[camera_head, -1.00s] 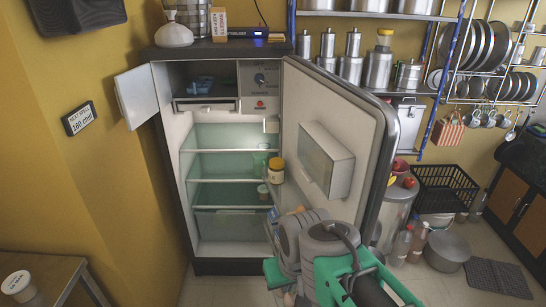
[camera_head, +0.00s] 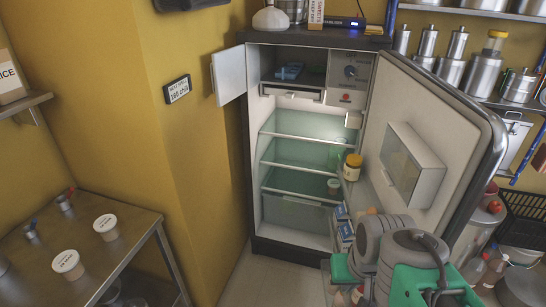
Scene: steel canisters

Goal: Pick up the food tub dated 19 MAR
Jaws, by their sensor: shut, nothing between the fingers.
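Two white-lidded tubs stand on the metal table at the lower left. The nearer tub (camera_head: 67,262) has dark lettering on its lid, too small and tilted to read. The farther tub (camera_head: 105,224) also has small lettering on its lid that I cannot read. I cannot tell which tub, if either, is dated 19 MAR. My grey and green arm links show at the lower right, in front of the open fridge door. The fingers of my gripper are not in view.
The metal table (camera_head: 112,262) also holds red- and blue-handled items at its back. The fridge (camera_head: 290,220) stands open, with a yellow-lidded jar (camera_head: 351,168) on its door side. The fridge door (camera_head: 433,140) swings out to the right. Floor shows between table and fridge.

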